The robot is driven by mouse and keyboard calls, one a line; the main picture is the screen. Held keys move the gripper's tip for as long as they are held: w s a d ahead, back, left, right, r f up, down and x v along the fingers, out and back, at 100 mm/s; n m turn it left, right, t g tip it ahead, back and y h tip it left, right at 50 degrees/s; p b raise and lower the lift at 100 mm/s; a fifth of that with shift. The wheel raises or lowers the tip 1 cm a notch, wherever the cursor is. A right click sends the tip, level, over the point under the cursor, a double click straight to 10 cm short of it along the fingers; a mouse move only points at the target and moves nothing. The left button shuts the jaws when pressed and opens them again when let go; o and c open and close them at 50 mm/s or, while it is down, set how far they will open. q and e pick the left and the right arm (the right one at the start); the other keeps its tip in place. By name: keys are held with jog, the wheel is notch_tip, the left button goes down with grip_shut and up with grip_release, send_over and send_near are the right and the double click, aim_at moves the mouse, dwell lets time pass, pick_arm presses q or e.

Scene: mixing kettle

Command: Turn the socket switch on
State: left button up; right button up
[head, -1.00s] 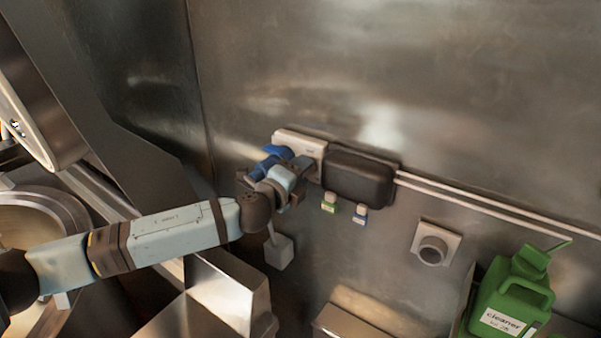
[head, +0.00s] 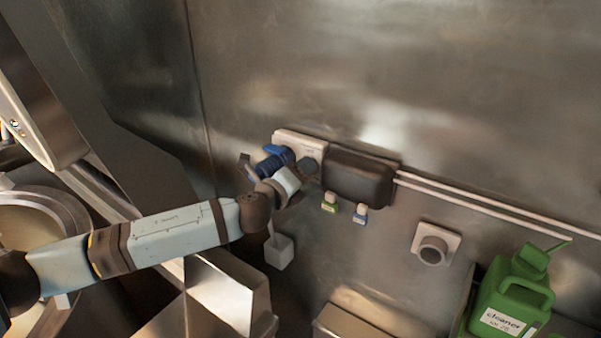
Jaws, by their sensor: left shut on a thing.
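A white socket panel (head: 299,139) is fixed to the steel wall. A blue switch knob (head: 271,162) projects from its left part. My left gripper (head: 276,168) is at the panel, with one finger on each side of the blue knob, and is shut on it. The gripper's wrist covers the lower part of the knob and panel. My right gripper is not in view.
A dark box (head: 359,178) sits right of the panel, with white pipes (head: 480,204) running right. Two small tags hang below it. A round grey fitting (head: 433,250) and a green cleaner jug (head: 511,293) are at lower right. A steel kettle (head: 38,212) stands at left.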

pick_arm(q)
jog(key=shift+w+r, duration=0.1)
jog(key=shift+r, duration=0.05)
jog(key=o, duration=0.8)
jog(key=shift+o, duration=0.6)
